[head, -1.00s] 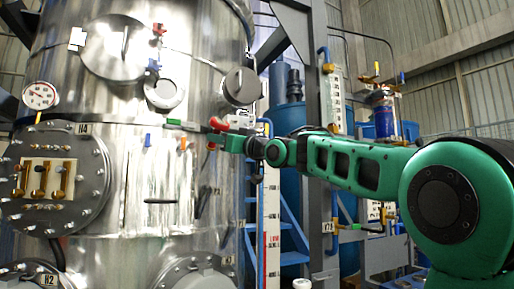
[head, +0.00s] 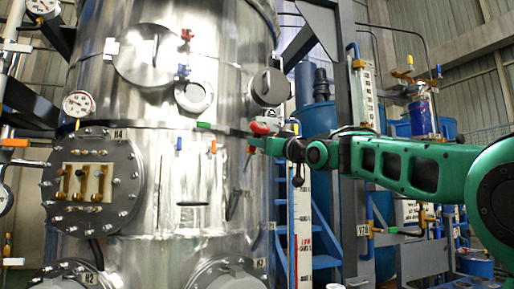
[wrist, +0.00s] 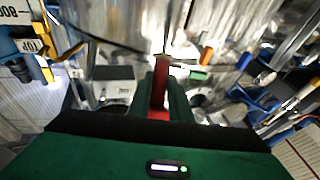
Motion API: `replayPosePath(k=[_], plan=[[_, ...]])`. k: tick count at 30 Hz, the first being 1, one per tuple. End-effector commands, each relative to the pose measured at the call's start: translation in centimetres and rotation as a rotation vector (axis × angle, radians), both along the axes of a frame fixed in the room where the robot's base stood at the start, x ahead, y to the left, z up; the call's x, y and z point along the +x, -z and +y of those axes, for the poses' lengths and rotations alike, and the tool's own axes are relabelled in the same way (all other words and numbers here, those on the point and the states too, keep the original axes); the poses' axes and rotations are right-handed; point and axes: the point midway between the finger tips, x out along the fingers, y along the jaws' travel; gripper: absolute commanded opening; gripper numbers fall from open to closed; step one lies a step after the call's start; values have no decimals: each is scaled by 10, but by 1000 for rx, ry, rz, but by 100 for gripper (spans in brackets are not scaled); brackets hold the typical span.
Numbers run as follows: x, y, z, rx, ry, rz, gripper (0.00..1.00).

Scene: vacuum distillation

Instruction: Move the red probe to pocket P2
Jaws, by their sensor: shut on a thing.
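The red probe shows in the wrist view as a red bar (wrist: 159,92) between the two green fingers of my gripper (wrist: 161,84). My gripper is shut on it. In the head view my gripper (head: 257,142) is at the right side of the steel column (head: 160,205), with red patches at its tip. I cannot tell there which patch is the probe. A blue peg (head: 179,143) and an orange peg (head: 213,146) stand on the column's front, left of my gripper. A green piece (head: 203,125) is just above them. No P2 label is readable.
A round flange marked H4 (head: 94,182) with a brass-fitted panel and a pressure gauge (head: 76,104) are on the column's left. A sight-glass disc (head: 194,95) is above the pegs. A blue ladder (head: 325,225) and a red-white scale (head: 303,220) stand behind my arm.

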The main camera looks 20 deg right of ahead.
Motion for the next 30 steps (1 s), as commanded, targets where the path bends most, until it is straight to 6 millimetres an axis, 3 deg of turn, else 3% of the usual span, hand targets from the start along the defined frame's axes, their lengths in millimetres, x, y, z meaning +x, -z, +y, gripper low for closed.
replayPosePath(k=[18,30], plan=[[28,40,9,1,-2,1,0],[31,44,9,-1,-2,0,0]])
